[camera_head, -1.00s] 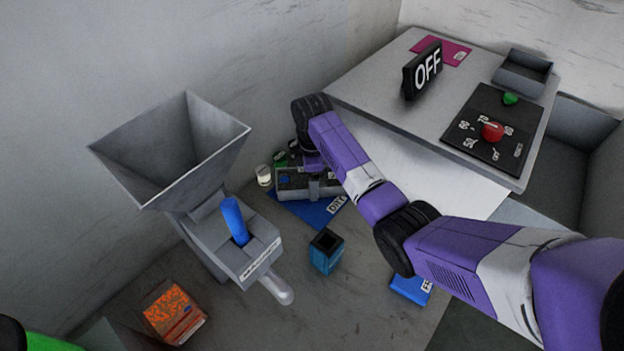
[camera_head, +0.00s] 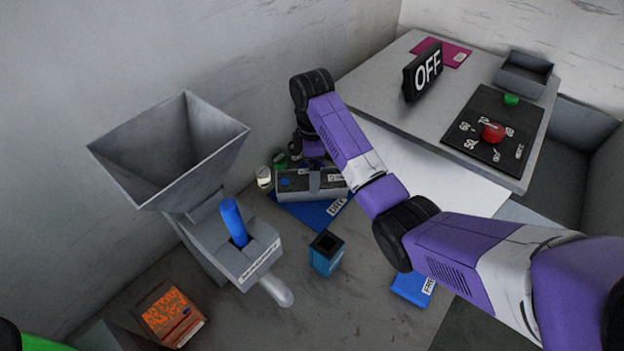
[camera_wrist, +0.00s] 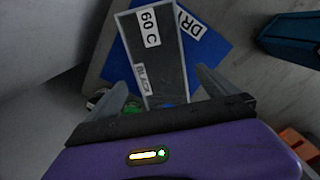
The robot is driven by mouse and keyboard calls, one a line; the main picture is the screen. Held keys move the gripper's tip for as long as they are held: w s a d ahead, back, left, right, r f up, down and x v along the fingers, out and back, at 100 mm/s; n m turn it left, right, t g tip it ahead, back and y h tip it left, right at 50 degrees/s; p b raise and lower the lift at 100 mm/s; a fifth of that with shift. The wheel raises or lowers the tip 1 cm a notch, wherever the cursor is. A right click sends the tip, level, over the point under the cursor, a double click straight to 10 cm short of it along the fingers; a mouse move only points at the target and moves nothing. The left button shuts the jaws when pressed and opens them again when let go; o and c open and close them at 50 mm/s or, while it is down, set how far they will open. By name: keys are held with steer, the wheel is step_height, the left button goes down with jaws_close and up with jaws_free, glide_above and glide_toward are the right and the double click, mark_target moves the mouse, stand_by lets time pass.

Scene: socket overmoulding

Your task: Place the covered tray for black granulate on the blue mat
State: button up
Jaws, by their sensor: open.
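The covered tray, a grey box (camera_head: 296,182), rests on the blue mat (camera_head: 312,214) at the back by the wall in the head view. In the wrist view the tray's grey top (camera_wrist: 160,60) shows labels "60 C" and "BLACK", and the blue mat (camera_wrist: 221,58) with a "DRY" label lies beneath it. My gripper (camera_wrist: 160,80) is open, its fingers apart on either side of the tray's near end in the picture, with gaps to it. In the head view my gripper is mostly hidden behind my arm, just behind the tray.
Small white (camera_head: 264,177) and green (camera_head: 280,160) containers stand left of the tray. A blue open container (camera_head: 326,252) stands in front. A grey hopper machine (camera_head: 215,190) is at left, an orange-filled box (camera_head: 170,314) below it. A table with an OFF sign (camera_head: 423,70) is at right.

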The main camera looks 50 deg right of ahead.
step_height(320, 180, up, 6)
steer(key=p, duration=0.3)
steer(key=shift+r, duration=0.15)
steer(key=shift+s, duration=0.1)
stand_by(0.4)
